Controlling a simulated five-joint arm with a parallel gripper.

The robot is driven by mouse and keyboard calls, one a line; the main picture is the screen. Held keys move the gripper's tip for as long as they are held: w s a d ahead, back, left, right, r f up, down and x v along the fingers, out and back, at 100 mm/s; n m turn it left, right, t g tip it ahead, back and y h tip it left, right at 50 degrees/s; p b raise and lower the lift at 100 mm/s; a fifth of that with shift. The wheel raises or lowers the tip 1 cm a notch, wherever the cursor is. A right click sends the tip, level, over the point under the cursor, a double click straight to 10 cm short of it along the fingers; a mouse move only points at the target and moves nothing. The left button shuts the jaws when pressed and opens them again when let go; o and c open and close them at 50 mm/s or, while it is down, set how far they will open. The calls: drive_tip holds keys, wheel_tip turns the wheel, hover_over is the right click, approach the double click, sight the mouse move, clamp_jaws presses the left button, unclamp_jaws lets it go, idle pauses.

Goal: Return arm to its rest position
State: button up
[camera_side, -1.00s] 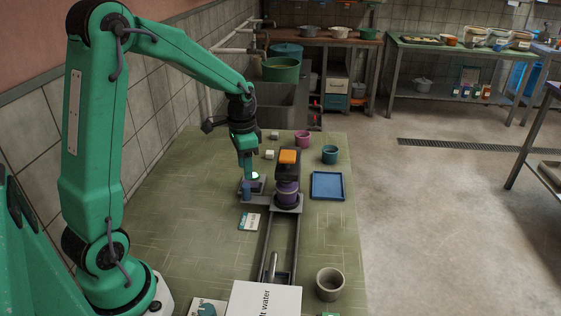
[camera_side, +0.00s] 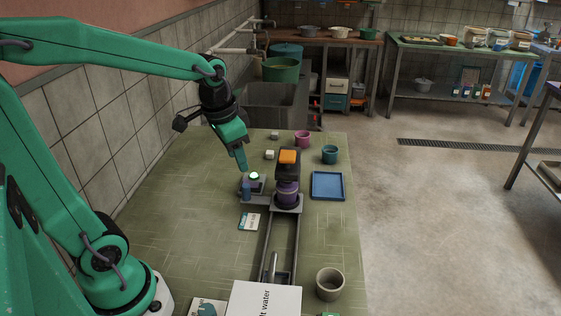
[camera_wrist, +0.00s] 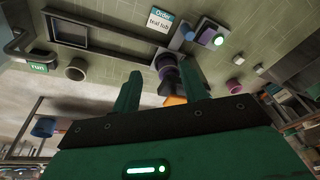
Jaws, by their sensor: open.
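My gripper (camera_side: 243,168) is open and empty, in the air above the far left part of the work table. Its two green fingers (camera_wrist: 158,90) stand apart in the wrist view, with nothing between them in their grip. Below its tip, a small device (camera_side: 254,181) with a lit green-white button sits on the table. The lit button also shows in the wrist view (camera_wrist: 218,41). Just right of it stands a dark machine (camera_side: 287,170) with an orange top and a purple cup (camera_side: 287,192) in it. The gripper touches neither.
A rail (camera_side: 282,240) runs from the machine toward the front. A blue tray (camera_side: 328,186), a teal cup (camera_side: 330,154), a pink cup (camera_side: 302,138) and a grey cup (camera_side: 330,283) stand on the table. A tiled wall (camera_side: 150,110) borders the left.

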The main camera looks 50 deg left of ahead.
drive_tip(key=s+d+r+n+t, duration=0.1)
drive_tip(key=s+d+r+t, duration=0.1)
drive_tip(key=s+d, duration=0.3)
drive_tip(key=shift+s+d+r+n+t, duration=0.15)
drive_tip(key=shift+s+r+n+t, duration=0.35)
drive_tip(key=shift+s, duration=1.6)
